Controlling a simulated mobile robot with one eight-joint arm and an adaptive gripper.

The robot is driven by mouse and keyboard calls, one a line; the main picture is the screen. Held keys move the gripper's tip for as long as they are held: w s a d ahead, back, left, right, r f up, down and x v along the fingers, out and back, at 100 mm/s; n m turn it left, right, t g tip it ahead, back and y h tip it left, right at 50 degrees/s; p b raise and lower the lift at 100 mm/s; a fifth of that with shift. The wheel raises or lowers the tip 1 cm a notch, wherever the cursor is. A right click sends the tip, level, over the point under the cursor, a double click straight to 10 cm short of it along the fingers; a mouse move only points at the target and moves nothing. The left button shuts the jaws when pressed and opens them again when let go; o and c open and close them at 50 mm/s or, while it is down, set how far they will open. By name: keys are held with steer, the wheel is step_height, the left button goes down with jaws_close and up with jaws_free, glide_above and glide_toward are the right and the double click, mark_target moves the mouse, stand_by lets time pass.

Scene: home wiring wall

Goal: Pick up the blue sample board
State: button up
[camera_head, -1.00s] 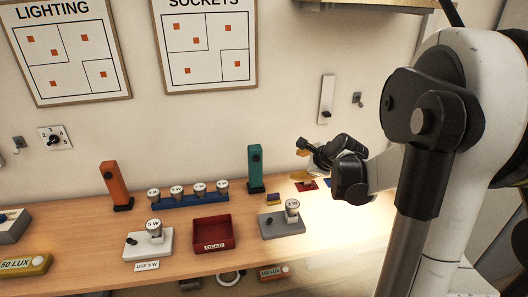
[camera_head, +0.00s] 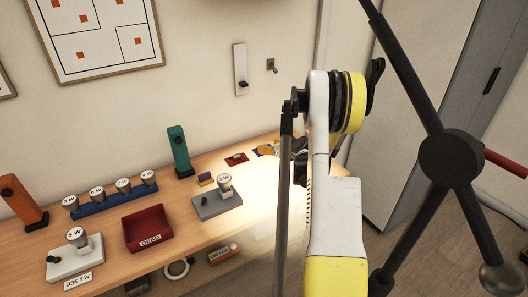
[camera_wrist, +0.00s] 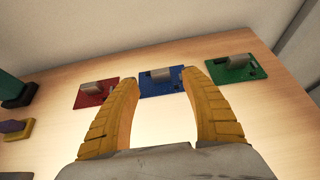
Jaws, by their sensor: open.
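I cannot tell how high the fingertips are above the bench. In the head view, my arm hides most of the gripper; the red board (camera_head: 237,159) shows beside it.
The grey lamp base (camera_head: 217,203), teal post (camera_head: 179,151) and red DEAD tray (camera_head: 148,229) stand left of the boards on the bench. The wall is close behind. A small purple-and-yellow block (camera_head: 206,180) lies near the teal post.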

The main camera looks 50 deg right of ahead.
mark_target(264, 145)
steer(key=x, duration=0.5)
steer(key=c, duration=1.2)
